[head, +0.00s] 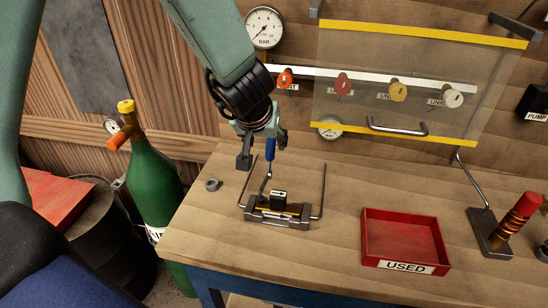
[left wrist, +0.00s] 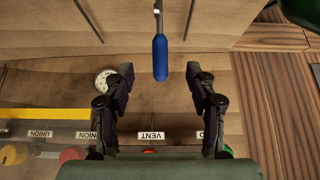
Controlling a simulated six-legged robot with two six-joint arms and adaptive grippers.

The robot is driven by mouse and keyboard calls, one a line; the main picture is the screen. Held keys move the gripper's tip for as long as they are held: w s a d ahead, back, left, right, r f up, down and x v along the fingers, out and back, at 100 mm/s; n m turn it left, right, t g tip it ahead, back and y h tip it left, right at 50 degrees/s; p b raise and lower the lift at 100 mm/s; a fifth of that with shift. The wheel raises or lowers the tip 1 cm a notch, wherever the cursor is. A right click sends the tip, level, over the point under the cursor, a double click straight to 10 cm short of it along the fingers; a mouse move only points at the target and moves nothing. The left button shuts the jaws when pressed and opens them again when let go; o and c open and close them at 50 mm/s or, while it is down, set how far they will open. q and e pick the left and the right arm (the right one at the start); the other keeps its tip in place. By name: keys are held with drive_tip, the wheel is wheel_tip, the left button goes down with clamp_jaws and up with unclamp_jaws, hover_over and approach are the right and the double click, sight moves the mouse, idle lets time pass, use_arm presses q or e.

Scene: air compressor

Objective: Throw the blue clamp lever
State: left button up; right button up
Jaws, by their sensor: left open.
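The blue clamp lever (head: 270,149) stands up from a dark metal clamp fixture (head: 278,216) on the wooden bench. Its blue handle tops a thin metal rod that leans slightly. My left gripper (head: 263,152) is open, pointing down over the handle, with one finger on each side of it in the head view. In the left wrist view the blue handle (left wrist: 160,58) lies between the two spread fingertips (left wrist: 161,73), with a gap on both sides. The fixture carries a black block with a white arrow. My right gripper is not in view.
A red tray marked USED (head: 403,264) sits right of the fixture. A small grey nut (head: 212,184) lies to its left. A transparent panel with yellow edges (head: 420,30) hangs behind, over labelled knobs. A green bottle (head: 152,180) stands left of the bench (head: 335,262).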

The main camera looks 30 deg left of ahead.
use_arm(q)
drive_tip(key=p+v, duration=0.2)
drive_tip(key=v, duration=0.2)
idle(0.4)
